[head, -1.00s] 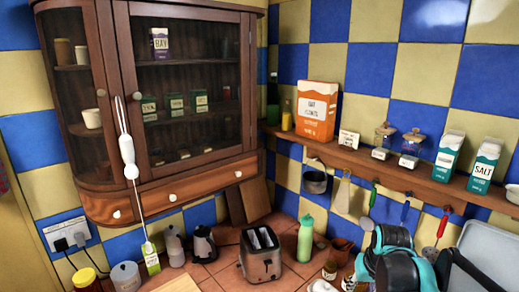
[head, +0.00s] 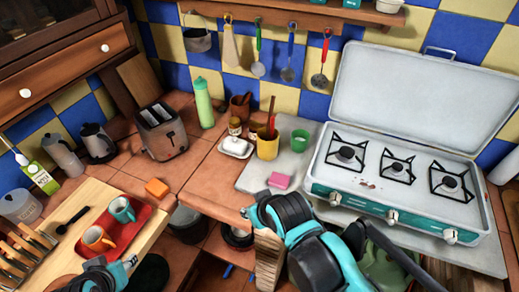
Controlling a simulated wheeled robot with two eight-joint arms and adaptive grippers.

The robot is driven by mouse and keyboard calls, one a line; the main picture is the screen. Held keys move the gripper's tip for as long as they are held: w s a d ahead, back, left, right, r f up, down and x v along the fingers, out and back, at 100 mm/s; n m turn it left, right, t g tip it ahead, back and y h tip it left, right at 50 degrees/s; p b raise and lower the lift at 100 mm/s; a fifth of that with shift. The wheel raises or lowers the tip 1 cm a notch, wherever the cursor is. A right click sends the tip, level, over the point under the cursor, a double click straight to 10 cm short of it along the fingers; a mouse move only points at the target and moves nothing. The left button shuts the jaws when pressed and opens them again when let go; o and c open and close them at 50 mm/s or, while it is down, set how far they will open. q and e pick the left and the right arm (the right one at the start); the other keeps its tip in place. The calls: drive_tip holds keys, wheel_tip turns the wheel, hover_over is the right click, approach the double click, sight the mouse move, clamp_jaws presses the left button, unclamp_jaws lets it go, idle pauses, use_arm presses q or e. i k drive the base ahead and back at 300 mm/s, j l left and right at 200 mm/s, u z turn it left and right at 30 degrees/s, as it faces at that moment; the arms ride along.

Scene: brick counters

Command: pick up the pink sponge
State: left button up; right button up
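The pink sponge (head: 280,181) lies flat on a grey slab (head: 252,180) in the head view, just left of the gas stove and near the slab's front edge. Nothing holds it. Links of my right arm stand in front of and below it in the picture, apart from it as far as I can see. Part of my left arm shows at the bottom left. The fingers of neither gripper show in this view.
An open gas stove (head: 330,178) stands right of the sponge. A yellow pot (head: 267,150), a green cup (head: 300,140) and a white butter dish (head: 236,149) stand behind it. A toaster (head: 163,135), an orange sponge (head: 157,188) and a red tray (head: 135,237) are to the left.

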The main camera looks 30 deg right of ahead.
sight(279, 181)
drive_tip(key=z, duration=1.6)
drive_tip(key=i+l, duration=0.15)
drive_tip(key=l, duration=0.15)
drive_tip(key=i+l, duration=0.15)
drive_tip(key=l, duration=0.2)
drive_tip(key=i+l+u, duration=0.1)
drive_tip(key=l, duration=0.2)
drive_tip(key=i+l, duration=0.15)
drive_tip(key=l, duration=0.2)
